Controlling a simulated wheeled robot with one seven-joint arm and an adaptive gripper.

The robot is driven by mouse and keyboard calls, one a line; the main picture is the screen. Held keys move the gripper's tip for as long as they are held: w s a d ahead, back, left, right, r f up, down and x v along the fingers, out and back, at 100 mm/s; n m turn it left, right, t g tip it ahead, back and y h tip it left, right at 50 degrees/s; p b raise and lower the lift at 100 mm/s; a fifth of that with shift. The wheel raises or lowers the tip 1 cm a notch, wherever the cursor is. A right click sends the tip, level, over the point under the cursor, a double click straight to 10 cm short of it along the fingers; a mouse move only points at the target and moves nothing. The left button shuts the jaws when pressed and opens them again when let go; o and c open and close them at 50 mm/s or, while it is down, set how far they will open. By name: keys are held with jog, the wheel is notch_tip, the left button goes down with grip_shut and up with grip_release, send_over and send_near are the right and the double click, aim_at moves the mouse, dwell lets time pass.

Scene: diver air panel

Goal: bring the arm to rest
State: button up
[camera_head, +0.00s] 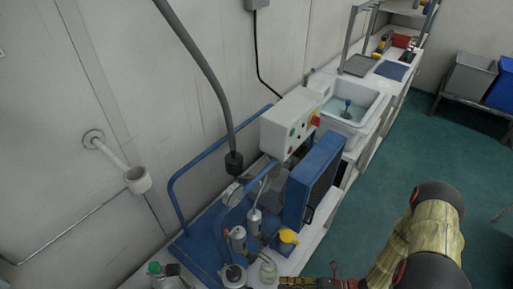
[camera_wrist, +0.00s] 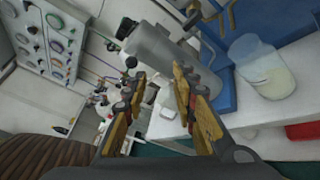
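My gripper shows in the wrist view (camera_wrist: 158,92) with its two yellow-and-black fingers spread apart and nothing between them. In the head view my arm, in a tan sleeve, comes in at the lower right, and part of my gripper (camera_head: 318,283) shows at the bottom edge, beside the bench front. A glass jar with pale contents (camera_wrist: 266,68) stands on the white bench (camera_wrist: 168,126), right of the fingers in the wrist view; it also shows in the head view (camera_head: 267,271). A grey metal cylinder (camera_wrist: 160,47) lies beyond the fingertips in the wrist view.
A blue-framed panel unit (camera_head: 312,178) with a white control box (camera_head: 290,122) stands on the bench. A yellow-topped item (camera_head: 288,237) is near its front edge. A sink (camera_head: 350,105) is farther back. Green floor (camera_head: 400,150) is open to the right; bins (camera_head: 470,75) stand beyond.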

jog(key=s+d+r+n+g+h, duration=0.1)
jog(key=d+r+n+g+h, duration=0.2)
jog(key=d+r+n+h, duration=0.6)
jog(key=s+d+r+n+g+h, duration=0.2)
jog(key=d+r+n+h, duration=0.15)
jog(key=r+n, duration=0.95)
jog(key=a+r+n+t+h, duration=0.2)
jog(key=r+n+t, duration=0.2)
jog(key=r, duration=0.5)
jog(key=a+r+n+t+h, duration=0.2)
jog(key=r+n+t, duration=0.1)
jog(key=r, duration=0.7)
jog(key=shift+w+n+t, duration=0.2)
jog(key=shift+n+t, duration=0.2)
jog(key=shift+t, duration=0.2)
